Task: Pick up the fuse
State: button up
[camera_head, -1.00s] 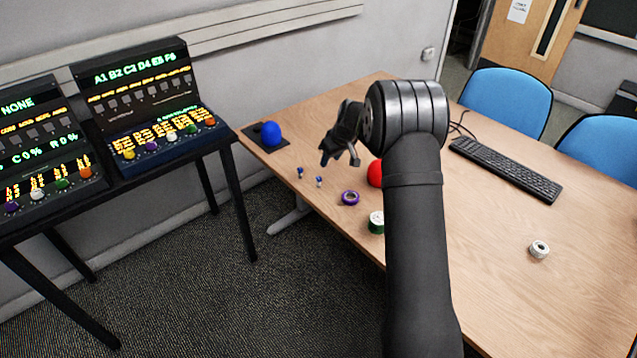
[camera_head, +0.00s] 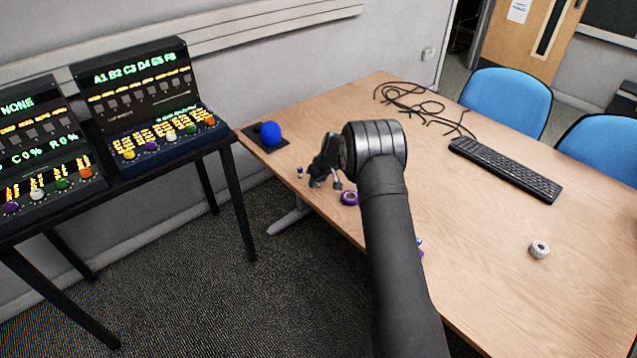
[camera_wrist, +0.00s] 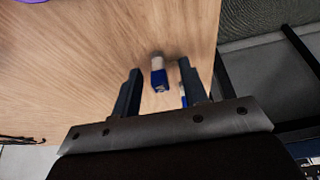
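Two small blue-and-white fuses show in the wrist view. One fuse (camera_wrist: 158,75) lies between the two fingers, apart from both. The second fuse (camera_wrist: 183,98) is partly hidden behind the right finger. My gripper (camera_wrist: 157,82) is open above the wooden table with nothing held. In the head view my gripper (camera_head: 325,184) is low over the table's near left edge. One fuse (camera_head: 300,172) shows just left of it there; the other is hidden by the gripper.
A purple tape roll (camera_head: 349,198) lies just right of the gripper. A blue dome (camera_head: 270,133) sits on a dark pad behind. Black cable (camera_head: 410,100), a keyboard (camera_head: 505,170) and a white roll (camera_head: 539,249) lie farther off. The table edge is close.

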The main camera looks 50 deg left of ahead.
jog(key=shift+a+f, duration=0.1)
jog(key=shift+f, duration=0.05)
grip_shut()
